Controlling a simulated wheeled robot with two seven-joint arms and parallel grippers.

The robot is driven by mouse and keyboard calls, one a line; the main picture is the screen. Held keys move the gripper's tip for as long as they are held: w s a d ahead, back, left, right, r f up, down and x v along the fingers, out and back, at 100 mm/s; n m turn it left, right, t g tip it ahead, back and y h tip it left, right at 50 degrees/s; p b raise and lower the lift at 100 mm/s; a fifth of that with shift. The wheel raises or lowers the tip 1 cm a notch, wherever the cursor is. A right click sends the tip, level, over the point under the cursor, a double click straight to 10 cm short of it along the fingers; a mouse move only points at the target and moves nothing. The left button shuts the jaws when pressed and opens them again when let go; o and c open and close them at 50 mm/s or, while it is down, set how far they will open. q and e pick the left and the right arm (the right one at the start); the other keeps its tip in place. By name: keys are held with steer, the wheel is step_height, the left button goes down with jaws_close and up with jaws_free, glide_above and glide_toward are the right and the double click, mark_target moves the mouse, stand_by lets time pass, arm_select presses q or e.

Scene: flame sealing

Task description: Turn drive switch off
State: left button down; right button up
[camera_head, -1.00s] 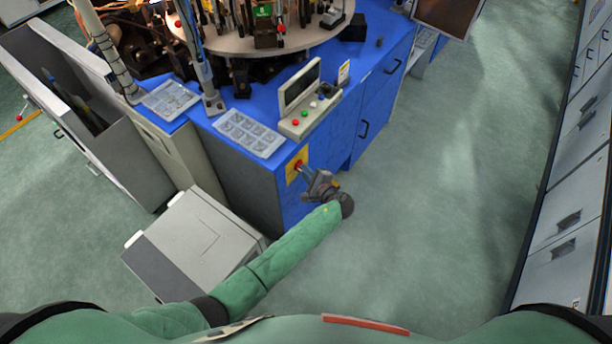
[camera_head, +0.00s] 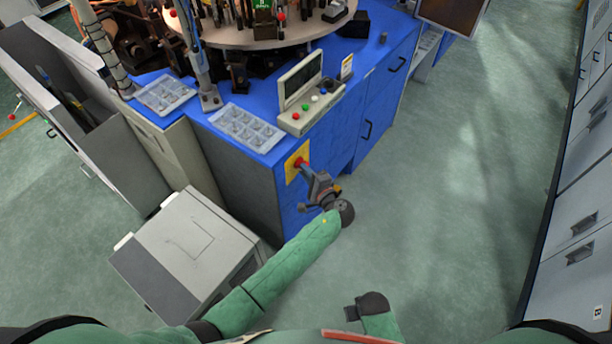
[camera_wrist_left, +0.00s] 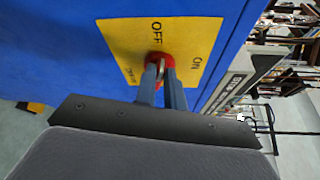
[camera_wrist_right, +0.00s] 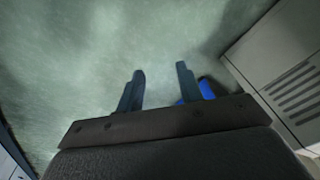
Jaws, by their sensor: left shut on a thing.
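The drive switch is a red rotary knob (camera_wrist_left: 160,58) on a yellow plate (camera_wrist_left: 202,38) marked OFF and ON. The plate also shows on the blue cabinet's side in the head view (camera_head: 291,168).
The blue cabinet (camera_head: 345,125) carries a control box (camera_head: 308,105) with coloured buttons, clear trays (camera_head: 247,127) and a round turntable (camera_head: 265,35). A grey box unit (camera_head: 195,240) stands on the floor beside my left arm. Grey cabinets (camera_head: 585,200) line the right side. The floor between is clear.

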arm_select(q)
steer(key=shift+s+f+n+t+y+b, duration=0.2)
steer(key=shift+n+b, duration=0.5)
steer(key=shift+b, duration=1.1)
steer(key=shift+w+f+n+t+y+b, duration=0.2)
steer(key=shift+n+b, duration=0.5)
steer(key=shift+b, duration=1.1)
arm_select(e)
steer(key=a+r+y, duration=0.1)
steer(key=a+r, duration=0.2)
steer(key=r, duration=1.8)
steer(key=shift+t, duration=0.4)
arm_select(q)
steer(key=shift+s, duration=0.1)
arm_select(e)
steer(key=shift+w, duration=0.1)
arm_select(q)
steer(key=c, duration=1.5)
jaws_free()
arm_select(e)
steer(key=shift+r, duration=0.1)
